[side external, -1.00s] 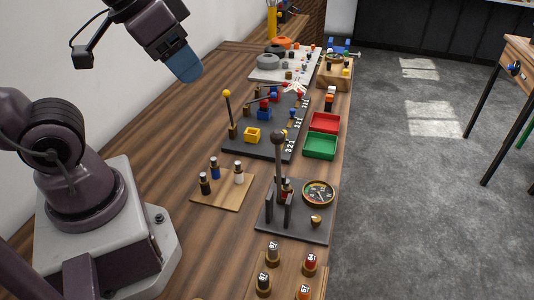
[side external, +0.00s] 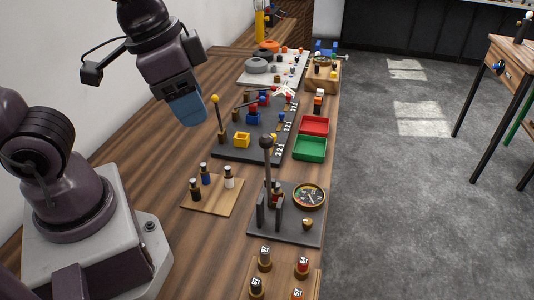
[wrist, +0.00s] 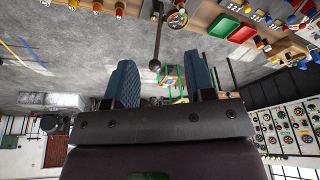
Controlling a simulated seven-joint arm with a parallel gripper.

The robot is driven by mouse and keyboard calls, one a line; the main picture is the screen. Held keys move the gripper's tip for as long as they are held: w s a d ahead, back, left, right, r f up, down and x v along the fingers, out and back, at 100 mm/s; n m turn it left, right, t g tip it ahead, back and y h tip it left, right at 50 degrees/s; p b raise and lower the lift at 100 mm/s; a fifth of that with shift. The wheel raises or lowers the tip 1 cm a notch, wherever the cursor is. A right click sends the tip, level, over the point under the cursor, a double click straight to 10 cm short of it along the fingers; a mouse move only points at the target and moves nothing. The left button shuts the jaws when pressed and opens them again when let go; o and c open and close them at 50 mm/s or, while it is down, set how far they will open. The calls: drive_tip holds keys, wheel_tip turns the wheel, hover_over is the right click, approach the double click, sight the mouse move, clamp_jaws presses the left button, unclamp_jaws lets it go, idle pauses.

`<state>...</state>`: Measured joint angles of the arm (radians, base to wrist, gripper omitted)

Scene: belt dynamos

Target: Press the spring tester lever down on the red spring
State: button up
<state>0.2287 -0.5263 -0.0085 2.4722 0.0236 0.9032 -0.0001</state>
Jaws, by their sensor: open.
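The spring tester is a dark base plate (side external: 290,233) with two grey uprights, a round dial (side external: 309,196) and a lever (side external: 267,165) with a dark ball on top. The lever stands nearly upright. A red spring piece (side external: 277,194) sits at the tester behind the uprights, partly hidden. In the wrist view the lever's ball (wrist: 155,65) shows just beyond the fingers. My gripper (side external: 190,112) is in the air left of the tester, above the table and apart from the lever. In the wrist view my gripper (wrist: 162,85) shows two blue fingers spread wide with nothing between them.
A wooden board (side external: 213,196) with black, blue and white pieces lies left of the tester. Red (side external: 314,126) and green (side external: 310,148) trays stand behind it. A dark board (side external: 251,145) with a yellow-knobbed lever lies farther back. Numbered knobs (side external: 264,258) stand in front.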

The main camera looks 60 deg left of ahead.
drive_tip(key=d+f+m+g+y, duration=0.4)
drive_tip(key=d+f+m, duration=0.2)
drive_tip(key=m+t+y, duration=1.1)
drive_tip(key=m+y, duration=0.1)
drive_tip(key=m, duration=0.4)
approach(267, 150)
drive_tip(key=x, duration=1)
drive_tip(key=shift+w+a, duration=0.15)
drive_tip(key=shift+a, duration=0.1)
drive_tip(key=shift+c, duration=0.3)
clamp_jaws()
